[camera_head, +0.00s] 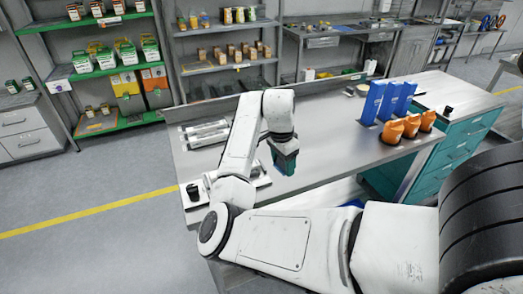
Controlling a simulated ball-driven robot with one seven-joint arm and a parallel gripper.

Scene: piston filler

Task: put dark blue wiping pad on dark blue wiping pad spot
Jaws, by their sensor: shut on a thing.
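My gripper (284,147) points down over the middle of the grey workbench (330,128). It is shut on a small dark blue to teal thing (287,165), which looks like the dark blue wiping pad. The gripper covers part of it. I cannot tell whether the pad touches the bench top. I cannot make out a marked spot for the pad. A small blue patch (350,203) shows behind my forearm at the bench's front edge; I cannot tell what it is.
Teal drawers (452,152) are below right. The bench around my gripper looks clear.

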